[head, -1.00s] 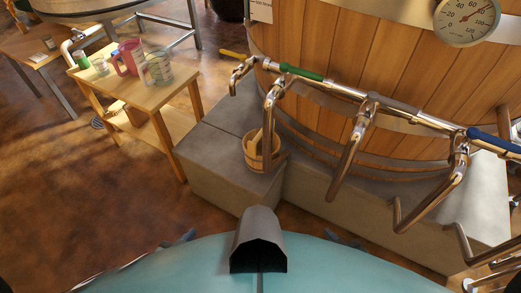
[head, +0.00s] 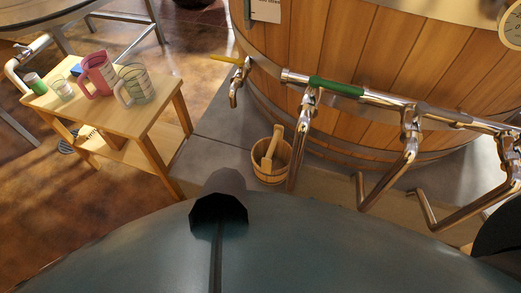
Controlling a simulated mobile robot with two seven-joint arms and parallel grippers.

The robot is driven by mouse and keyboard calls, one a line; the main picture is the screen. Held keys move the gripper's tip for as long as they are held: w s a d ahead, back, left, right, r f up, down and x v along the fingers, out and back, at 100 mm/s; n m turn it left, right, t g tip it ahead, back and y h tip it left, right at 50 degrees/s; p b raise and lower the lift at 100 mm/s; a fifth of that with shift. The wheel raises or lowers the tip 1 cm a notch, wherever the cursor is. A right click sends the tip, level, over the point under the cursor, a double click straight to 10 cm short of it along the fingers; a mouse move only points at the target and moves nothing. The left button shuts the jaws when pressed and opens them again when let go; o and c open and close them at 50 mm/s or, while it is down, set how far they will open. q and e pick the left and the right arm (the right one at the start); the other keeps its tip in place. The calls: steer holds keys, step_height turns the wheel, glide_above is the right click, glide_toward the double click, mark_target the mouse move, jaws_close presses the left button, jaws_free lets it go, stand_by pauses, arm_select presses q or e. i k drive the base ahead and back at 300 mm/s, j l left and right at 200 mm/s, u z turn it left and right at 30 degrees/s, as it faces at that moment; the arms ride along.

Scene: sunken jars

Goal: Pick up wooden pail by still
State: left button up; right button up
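The small wooden pail (head: 269,177) stands upright on the grey stone ledge at the foot of the large wood-clad still (head: 380,60). A pale wooden handle or scoop (head: 271,146) leans inside it and sticks up above the rim. A bent metal pipe comes down close to the pail's right side in the picture; I cannot tell whether they touch. Neither of my grippers shows in the head view.
A metal pipe rail (head: 430,113) with several bent outlets runs in front of the still. A small wooden table (head: 125,118) at the left holds a pink jug (head: 98,76), a clear measuring jug (head: 136,84) and a green-topped jar (head: 35,83). Open brown floor (head: 110,215) lies at the lower left.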

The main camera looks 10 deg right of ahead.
mark_target(271, 155)
steer(key=i+j, duration=0.2)
steer(key=j, duration=0.15)
steer(key=i+j+z, duration=0.1)
steer(key=i+j, duration=0.15)
steer(key=i+j+z, duration=0.1)
steer(key=j, duration=0.35)
steer(key=i+j, duration=0.3)
